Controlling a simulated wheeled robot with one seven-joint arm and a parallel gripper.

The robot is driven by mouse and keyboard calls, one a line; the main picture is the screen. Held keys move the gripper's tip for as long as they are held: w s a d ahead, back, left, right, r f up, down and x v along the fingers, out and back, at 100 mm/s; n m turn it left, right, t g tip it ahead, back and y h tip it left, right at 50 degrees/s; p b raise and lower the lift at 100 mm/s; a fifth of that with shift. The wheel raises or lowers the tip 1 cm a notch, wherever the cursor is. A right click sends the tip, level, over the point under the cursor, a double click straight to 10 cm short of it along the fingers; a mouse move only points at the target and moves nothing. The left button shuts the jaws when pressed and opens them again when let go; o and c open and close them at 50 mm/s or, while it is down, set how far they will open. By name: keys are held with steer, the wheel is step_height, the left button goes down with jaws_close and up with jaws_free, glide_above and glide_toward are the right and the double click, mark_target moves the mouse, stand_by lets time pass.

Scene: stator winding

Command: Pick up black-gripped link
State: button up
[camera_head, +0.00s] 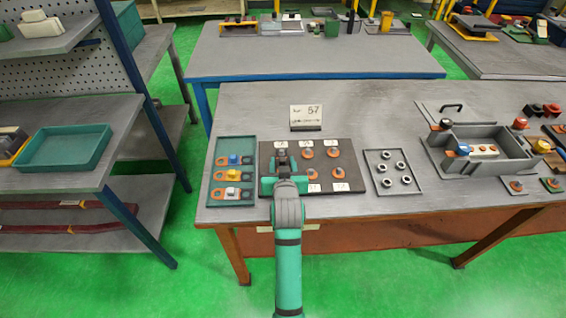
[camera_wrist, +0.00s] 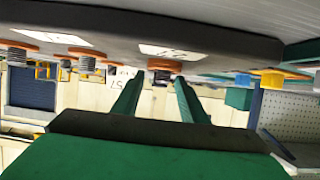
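My gripper (camera_head: 283,174) is over the left part of a dark board (camera_head: 345,172) on the near table. A small dark piece on an orange strip (camera_wrist: 164,66) lies just beyond the fingertips, apparently the black-gripped link. The head view shows something dark there too, partly hidden by my gripper. Orange rings on threaded studs (camera_wrist: 82,54) sit beside it on the board. A teal tray (camera_head: 233,146) left of the board holds links with blue, yellow and white grips.
A grey plate (camera_head: 380,190) with several nuts lies right of the board. Farther right stands a grey box (camera_head: 458,165) with parts. A card reading 57 (camera_head: 306,117) stands behind the board. A shelf with an empty teal tray (camera_head: 63,148) is at left.

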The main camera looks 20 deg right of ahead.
steer(key=shift+a, duration=0.15)
steer(key=shift+c, duration=0.3)
steer(key=shift+s, duration=0.1)
steer(key=c, duration=0.8)
steer(key=shift+r, duration=0.2)
